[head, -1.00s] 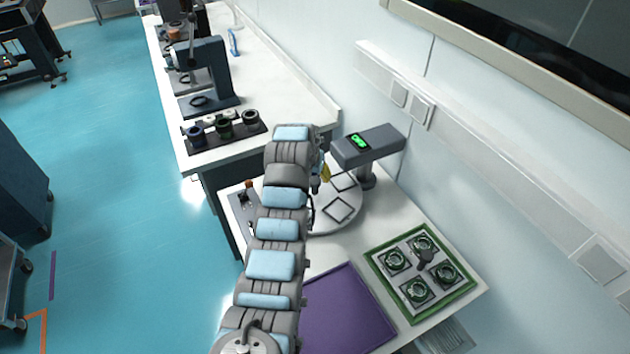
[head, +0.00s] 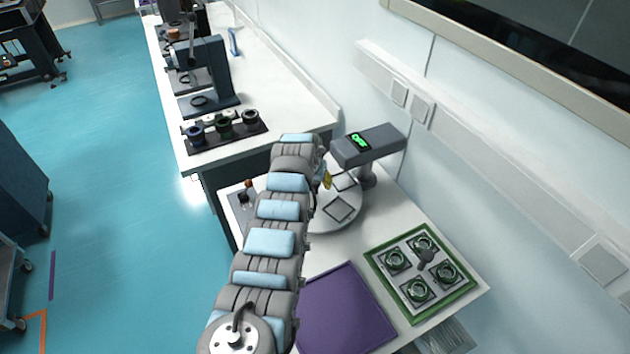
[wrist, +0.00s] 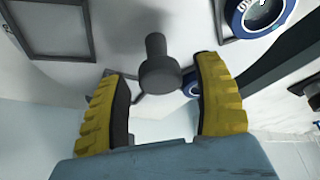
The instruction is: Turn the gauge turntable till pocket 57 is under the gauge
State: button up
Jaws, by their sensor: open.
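The gauge turntable (head: 322,219) is a pale disc with square pockets, partly hidden behind my arm in the head view. One dark-framed pocket (head: 339,208) shows near its front; pocket numbers are too small to read. The gauge (head: 368,146) is a grey overhanging head with a green display, above the disc's far right side. My gripper (wrist: 164,105) has yellow ribbed fingers, open, on either side of a dark round-topped peg (wrist: 157,66) in the wrist view. I cannot tell whether they touch it. A framed pocket (wrist: 50,57) also shows at the wrist view's upper left.
A green-edged tray (head: 422,272) with several round parts stands at the front right. A purple mat (head: 346,312) lies in front of the turntable. A black rack (head: 225,131) of rings stands on the table behind. The wall borders the right side.

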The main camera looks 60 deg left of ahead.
dwell(0.4)
grip_shut()
jog(key=shift+f, duration=0.1)
jog(key=shift+w+d+f, duration=0.1)
